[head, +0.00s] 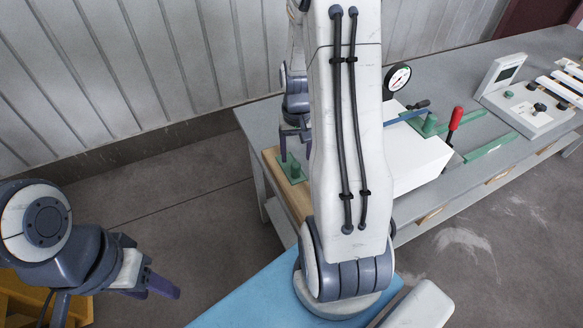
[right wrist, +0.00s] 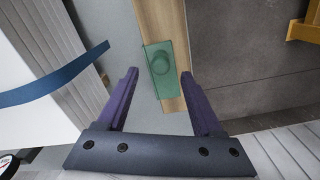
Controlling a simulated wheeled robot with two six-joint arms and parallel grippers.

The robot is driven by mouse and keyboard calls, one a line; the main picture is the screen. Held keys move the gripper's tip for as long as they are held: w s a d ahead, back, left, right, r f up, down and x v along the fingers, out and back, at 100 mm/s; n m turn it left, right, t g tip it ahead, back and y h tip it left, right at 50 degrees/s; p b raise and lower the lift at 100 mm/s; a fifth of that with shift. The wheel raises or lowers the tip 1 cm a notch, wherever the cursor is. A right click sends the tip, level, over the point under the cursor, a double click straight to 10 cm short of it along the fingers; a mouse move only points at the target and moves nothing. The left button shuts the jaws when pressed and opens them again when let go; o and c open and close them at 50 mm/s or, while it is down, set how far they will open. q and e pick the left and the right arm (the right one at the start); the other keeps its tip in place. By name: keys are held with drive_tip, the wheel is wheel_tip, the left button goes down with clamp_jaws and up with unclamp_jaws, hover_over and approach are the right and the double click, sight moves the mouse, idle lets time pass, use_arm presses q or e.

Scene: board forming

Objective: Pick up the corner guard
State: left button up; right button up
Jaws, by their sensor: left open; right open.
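A green plate with a round knob, which looks like the corner guard (head: 293,171), lies on a wooden strip at the left end of the bench. In the right wrist view the corner guard (right wrist: 161,82) shows between and beyond my right gripper's purple fingertips. My right gripper (head: 296,153) is open and empty, pointing down just above it; no contact is visible. Its fingers also show in the right wrist view (right wrist: 159,73). My left gripper (head: 157,286) is low at the left, far from the guard, with nothing visible in it. My right arm hides part of the bench.
A white block (head: 415,155) stands on the grey bench (head: 475,62), with a blue strip (head: 406,115) across it. A similar green piece (head: 429,126), a red-handled lever (head: 455,119) and a gauge (head: 397,78) are near it. A control panel (head: 525,110) stands farther right.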

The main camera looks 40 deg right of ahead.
sight(296, 164)
wheel_tip(296, 164, down, 5)
drive_tip(key=shift+w+f+p, duration=0.15)
drive_tip(key=shift+p, duration=0.6)
drive_tip(key=shift+f, duration=0.5)
clamp_jaws()
